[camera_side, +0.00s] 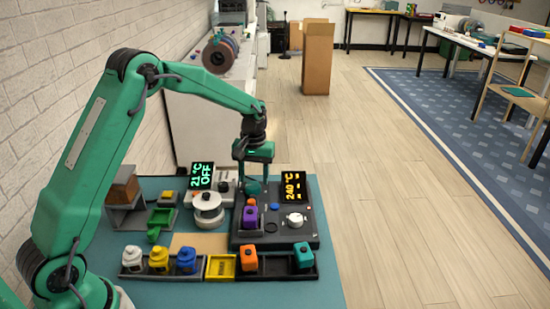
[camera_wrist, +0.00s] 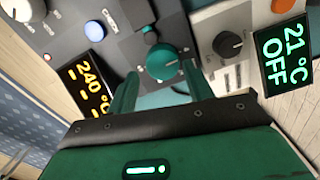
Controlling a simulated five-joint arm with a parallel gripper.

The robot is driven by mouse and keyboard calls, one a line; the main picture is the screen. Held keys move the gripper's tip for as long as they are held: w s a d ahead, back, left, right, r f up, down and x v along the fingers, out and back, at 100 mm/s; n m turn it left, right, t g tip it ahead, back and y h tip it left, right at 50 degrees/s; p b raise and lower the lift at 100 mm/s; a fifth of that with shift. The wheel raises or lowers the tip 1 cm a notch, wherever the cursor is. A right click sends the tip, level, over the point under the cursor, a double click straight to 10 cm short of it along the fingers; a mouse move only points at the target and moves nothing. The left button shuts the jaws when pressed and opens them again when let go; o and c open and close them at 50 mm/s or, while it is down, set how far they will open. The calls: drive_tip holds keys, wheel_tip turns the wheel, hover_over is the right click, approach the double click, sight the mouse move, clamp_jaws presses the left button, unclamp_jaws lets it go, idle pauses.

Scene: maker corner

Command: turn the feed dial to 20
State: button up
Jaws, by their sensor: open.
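A round teal dial (camera_wrist: 162,62) sits on a dark panel. It also shows in the side view (camera_side: 253,188), partly covered by my gripper (camera_side: 254,178). In the wrist view my gripper (camera_wrist: 163,80) is open, with one finger on either side of the teal dial. I cannot tell whether the fingers touch it. The scale marks around the dial are too small to read, so its setting is unclear. I cannot read a feed label on any dial.
A yellow display (camera_wrist: 85,82) reads 240 °C and a green one (camera_wrist: 283,55) reads 21 °C OFF. Close by are a black knob (camera_wrist: 230,45), a white knob (camera_side: 296,219), a blue button (camera_wrist: 95,30) and a purple block (camera_side: 251,217).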

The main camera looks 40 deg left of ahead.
sight(252, 187)
drive_tip(key=shift+s+a+f, duration=0.1)
drive_tip(key=shift+f, duration=1.2)
drive_tip(key=c, duration=0.7)
